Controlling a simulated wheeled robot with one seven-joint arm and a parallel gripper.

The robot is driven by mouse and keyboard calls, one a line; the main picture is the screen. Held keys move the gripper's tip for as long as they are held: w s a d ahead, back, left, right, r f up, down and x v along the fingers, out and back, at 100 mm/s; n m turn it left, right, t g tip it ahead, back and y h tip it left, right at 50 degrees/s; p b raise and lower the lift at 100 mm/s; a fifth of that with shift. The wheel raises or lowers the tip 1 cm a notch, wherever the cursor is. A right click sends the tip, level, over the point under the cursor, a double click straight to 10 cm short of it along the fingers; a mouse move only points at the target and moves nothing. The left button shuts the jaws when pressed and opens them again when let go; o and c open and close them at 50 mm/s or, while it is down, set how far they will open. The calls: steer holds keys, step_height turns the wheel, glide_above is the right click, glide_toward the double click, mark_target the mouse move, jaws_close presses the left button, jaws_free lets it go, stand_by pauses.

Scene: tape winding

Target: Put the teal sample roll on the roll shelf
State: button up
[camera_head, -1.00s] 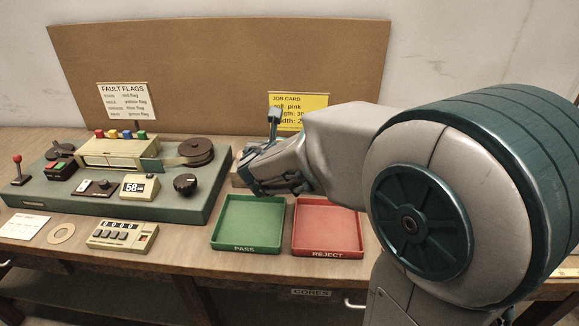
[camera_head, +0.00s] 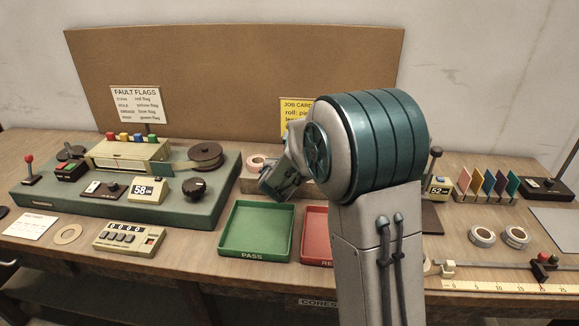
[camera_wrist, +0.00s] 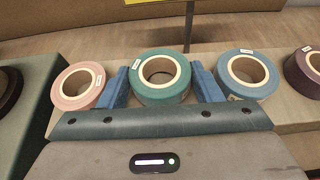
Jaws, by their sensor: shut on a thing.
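The teal sample roll (camera_wrist: 160,97) is between the two blue fingers of my gripper (camera_wrist: 160,70) in the wrist view, its open core facing up. My gripper is shut on it. It is in the row between a pink roll (camera_wrist: 77,99) and a blue roll (camera_wrist: 262,88), over the wooden roll shelf (camera_wrist: 293,113). I cannot tell whether its underside touches the shelf. In the head view my gripper (camera_head: 272,190) is at the shelf (camera_head: 250,186); my arm hides the teal roll and much of the shelf.
A maroon roll (camera_wrist: 310,65) is at the row's right end. The green winding machine (camera_head: 200,212) stands left of the shelf. In front are the green PASS tray (camera_head: 257,247) and red REJECT tray (camera_head: 314,258), both empty where visible. A brown board (camera_head: 230,70) stands behind.

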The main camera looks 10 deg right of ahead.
steer(key=shift+f, duration=0.2)
steer(key=shift+f, duration=0.15)
steer(key=o, duration=0.9)
steer(key=shift+o, duration=0.2)
